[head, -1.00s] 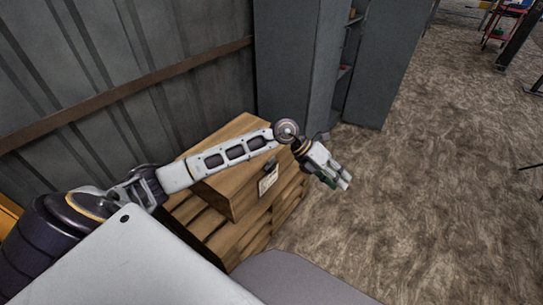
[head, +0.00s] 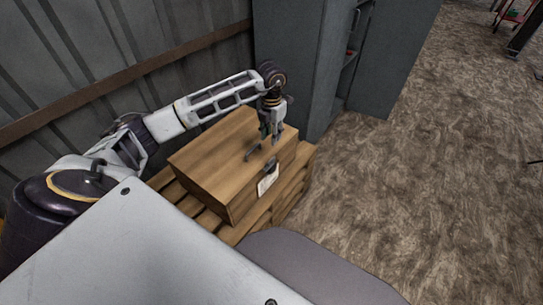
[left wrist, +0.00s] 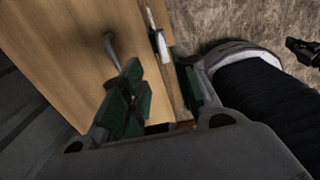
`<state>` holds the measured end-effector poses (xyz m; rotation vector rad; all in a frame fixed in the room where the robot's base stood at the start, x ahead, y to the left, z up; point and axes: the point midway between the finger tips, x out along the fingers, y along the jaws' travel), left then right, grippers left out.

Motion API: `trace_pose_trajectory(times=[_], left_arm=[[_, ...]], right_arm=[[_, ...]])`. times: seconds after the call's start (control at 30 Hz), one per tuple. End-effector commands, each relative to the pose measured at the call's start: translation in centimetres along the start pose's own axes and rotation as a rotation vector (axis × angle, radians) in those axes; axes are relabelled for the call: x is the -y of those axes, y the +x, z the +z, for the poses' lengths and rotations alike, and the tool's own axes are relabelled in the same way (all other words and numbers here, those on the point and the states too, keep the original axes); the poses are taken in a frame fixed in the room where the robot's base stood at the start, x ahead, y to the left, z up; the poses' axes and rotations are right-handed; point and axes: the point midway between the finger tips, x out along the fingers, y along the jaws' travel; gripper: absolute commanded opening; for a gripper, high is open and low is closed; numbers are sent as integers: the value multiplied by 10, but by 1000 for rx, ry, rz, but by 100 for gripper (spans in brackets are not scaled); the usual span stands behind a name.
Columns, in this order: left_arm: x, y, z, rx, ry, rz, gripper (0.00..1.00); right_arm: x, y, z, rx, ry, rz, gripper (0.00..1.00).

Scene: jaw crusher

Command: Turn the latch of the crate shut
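The crate (head: 215,165) is a closed light-wood box on a slatted wooden base. A dark curved metal piece (head: 254,152) stands up from its lid; it also shows in the left wrist view (left wrist: 113,50). A dark fitting (head: 270,165), seemingly the latch, sits at the lid's front edge above a pale label (head: 268,180). I cannot tell whether the two dark pieces are joined. My left gripper (head: 271,138) points down over the crate's far right part, just behind the dark metal. Its green-padded fingers (left wrist: 162,98) are apart with nothing seen held.
A grey cabinet (head: 300,70) stands close behind the crate. A corrugated metal wall (head: 110,60) with a brown rail runs along the left. Brown floor (head: 420,180) to the right is clear.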

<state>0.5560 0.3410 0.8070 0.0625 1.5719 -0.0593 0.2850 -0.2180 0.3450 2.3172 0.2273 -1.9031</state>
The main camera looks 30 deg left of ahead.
Motion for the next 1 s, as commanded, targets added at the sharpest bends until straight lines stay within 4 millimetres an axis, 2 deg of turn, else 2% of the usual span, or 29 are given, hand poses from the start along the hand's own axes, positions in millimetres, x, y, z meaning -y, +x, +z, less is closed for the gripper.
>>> trace_pose_trajectory(times=[0.47, 0.67, 1.0], left_arm=[[1, 7, 0, 0, 0, -2, 30], [1, 26, 0, -1, 0, -2, 30], [1, 70, 0, -1, 0, -4, 30]], right_arm=[[1, -2, -2, 0, 0, -1, 0], [2, -5, -4, 3, 0, -4, 0], [7, -17, -11, 13, -2, -11, 0]])
